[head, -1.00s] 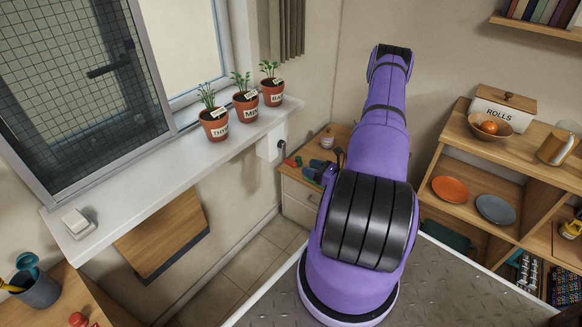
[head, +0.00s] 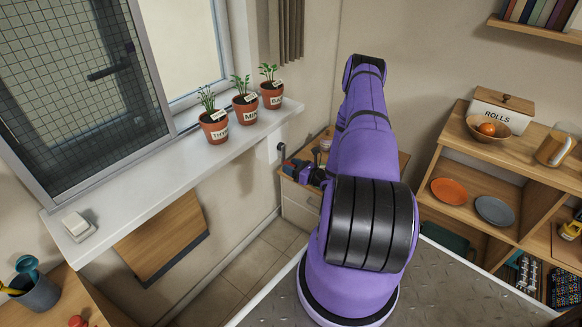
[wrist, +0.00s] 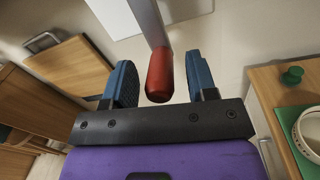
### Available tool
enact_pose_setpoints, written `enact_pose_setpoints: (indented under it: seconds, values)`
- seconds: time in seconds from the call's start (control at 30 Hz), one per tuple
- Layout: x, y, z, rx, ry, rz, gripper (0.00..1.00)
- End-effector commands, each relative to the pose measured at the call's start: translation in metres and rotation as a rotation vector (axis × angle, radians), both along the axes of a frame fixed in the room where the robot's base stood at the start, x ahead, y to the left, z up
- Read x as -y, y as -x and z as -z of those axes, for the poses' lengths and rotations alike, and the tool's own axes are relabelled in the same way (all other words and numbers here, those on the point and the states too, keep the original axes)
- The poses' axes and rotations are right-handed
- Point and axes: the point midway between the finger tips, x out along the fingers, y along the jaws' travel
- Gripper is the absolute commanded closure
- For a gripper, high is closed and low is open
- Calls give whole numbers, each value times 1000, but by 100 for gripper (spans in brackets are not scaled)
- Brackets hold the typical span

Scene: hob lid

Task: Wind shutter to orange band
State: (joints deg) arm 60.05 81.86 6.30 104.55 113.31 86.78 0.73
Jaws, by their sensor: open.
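A crank with a grey rod and a red handle (wrist: 160,76) shows in the wrist view. The red handle hangs between the two blue fingers of my gripper (wrist: 161,72). The fingers are open, with a gap seen on each side of the handle. No orange band is made out.
The white sill (head: 165,180) carries several plants, including a thyme pot (head: 214,128). A low wooden cabinet (head: 300,201) stands under my gripper. A wooden flap (head: 160,229) is on the wall to the left. Shelves (head: 455,160) stand at right.

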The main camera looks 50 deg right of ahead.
Motion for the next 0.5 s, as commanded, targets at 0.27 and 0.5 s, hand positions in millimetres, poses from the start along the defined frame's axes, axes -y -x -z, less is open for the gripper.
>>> enact_pose_setpoints:
  seconds: [0.27, 0.5]
  values:
    - [-1, -4, 0, 0, 0, 1, 48]
    - [-1, -4, 0, 0, 0, 1, 82]
